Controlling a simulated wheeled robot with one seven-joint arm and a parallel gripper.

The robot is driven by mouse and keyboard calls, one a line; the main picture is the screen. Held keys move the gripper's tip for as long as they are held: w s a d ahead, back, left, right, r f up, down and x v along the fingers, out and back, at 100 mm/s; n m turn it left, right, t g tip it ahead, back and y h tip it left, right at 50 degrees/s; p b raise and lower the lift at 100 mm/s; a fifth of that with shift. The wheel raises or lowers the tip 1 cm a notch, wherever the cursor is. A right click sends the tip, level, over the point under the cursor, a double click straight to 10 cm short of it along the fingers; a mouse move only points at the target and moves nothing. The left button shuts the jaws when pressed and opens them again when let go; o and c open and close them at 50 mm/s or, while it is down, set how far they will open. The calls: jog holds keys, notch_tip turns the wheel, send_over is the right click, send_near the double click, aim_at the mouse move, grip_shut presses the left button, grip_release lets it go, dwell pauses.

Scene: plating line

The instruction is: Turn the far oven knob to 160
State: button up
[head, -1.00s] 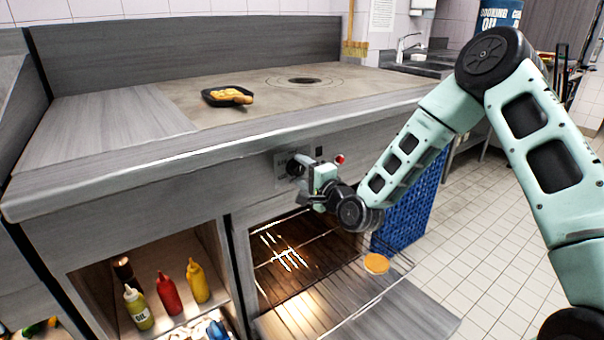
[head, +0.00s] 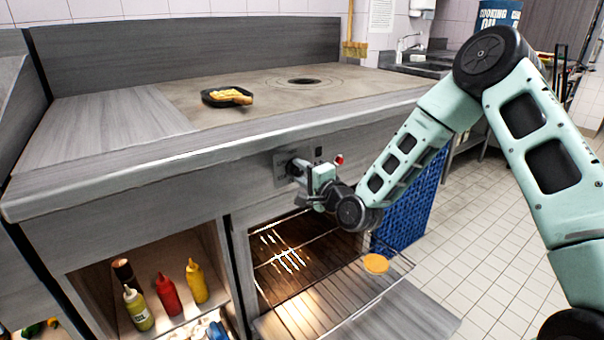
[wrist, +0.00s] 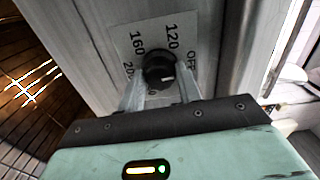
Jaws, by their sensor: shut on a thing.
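The oven knob (wrist: 156,66) is black and round, on a pale dial plate (wrist: 125,42) marked OFF, 120, 160 and 200. Its white pointer mark faces right in the wrist view, toward the OFF side and away from the 160. My gripper (wrist: 160,88) has one finger on each side of the knob and is shut on it. In the head view the knob (head: 293,167) shows dark on the oven's front panel, with my gripper (head: 300,172) reaching it from the right. The fingers hide part of the dial's lower edge.
Below the knob the oven is open, with a wire rack (head: 335,285) pulled out and a round orange item (head: 376,264) on it. A small red part (head: 339,159) sits right of the dial. A blue crate (head: 412,205) stands beside the oven. A black pan (head: 222,98) rests on the cooktop.

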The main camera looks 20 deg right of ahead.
jog(key=n+b, duration=0.2)
jog(key=n, duration=0.4)
jog(key=shift+w+a+r, duration=0.1)
jog(key=shift+w, duration=0.05)
jog(key=n+b, duration=0.2)
jog(key=n, duration=0.2)
jog(key=n+b, duration=0.2)
jog(key=n, duration=0.1)
jog(key=shift+n, duration=0.3)
jog(key=n+b, duration=0.2)
jog(key=n, duration=0.2)
jog(key=shift+n+b, duration=0.3)
jog(key=shift+b, duration=0.05)
jog(key=n+b, duration=0.2)
jog(key=n, duration=0.2)
jog(key=shift+n+b, duration=0.4)
